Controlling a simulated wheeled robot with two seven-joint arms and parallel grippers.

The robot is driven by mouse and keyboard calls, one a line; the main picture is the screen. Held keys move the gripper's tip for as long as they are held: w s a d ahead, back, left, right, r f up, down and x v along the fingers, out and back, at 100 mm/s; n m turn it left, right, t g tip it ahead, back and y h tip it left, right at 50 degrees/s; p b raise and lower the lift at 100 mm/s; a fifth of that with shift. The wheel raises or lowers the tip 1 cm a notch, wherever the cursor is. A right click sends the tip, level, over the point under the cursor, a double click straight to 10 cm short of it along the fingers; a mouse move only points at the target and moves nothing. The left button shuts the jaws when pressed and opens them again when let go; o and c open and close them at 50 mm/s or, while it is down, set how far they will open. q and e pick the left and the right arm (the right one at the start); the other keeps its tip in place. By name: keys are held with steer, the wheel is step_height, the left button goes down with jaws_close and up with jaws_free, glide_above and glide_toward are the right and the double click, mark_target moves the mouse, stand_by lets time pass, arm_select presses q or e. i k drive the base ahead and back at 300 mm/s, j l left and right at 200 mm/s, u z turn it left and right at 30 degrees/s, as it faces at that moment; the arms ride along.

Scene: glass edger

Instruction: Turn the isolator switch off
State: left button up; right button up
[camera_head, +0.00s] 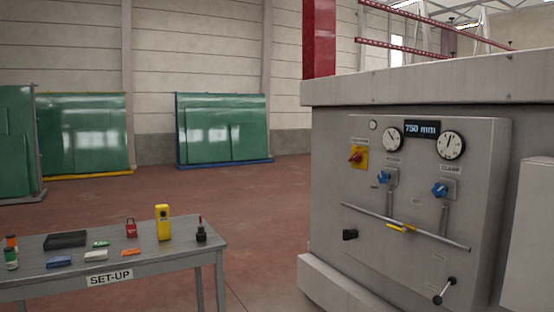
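The isolator switch (357,157) is a red rotary handle on a yellow plate. It sits at the upper left of the grey control panel (400,270) on the machine at the right. A small label is above it, too small to read surely. The red handle looks tilted, but its exact setting cannot be told. Neither of my grippers is in the head view.
Two blue knobs (384,177), two dials (451,145) and a "750 mm" display (422,128) share the panel. A bar (435,237) crosses it below. A set-up table (150,261) with small items stands left. Open floor (265,215) lies between.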

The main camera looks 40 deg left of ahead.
mark_target(358, 157)
steer(key=u, duration=0.85)
steer(key=i+j+z, duration=0.45)
steer(key=i+j, duration=0.3)
steer(key=i, duration=0.55)
steer(key=i+j+z, duration=0.4)
steer(key=i+j, duration=0.75)
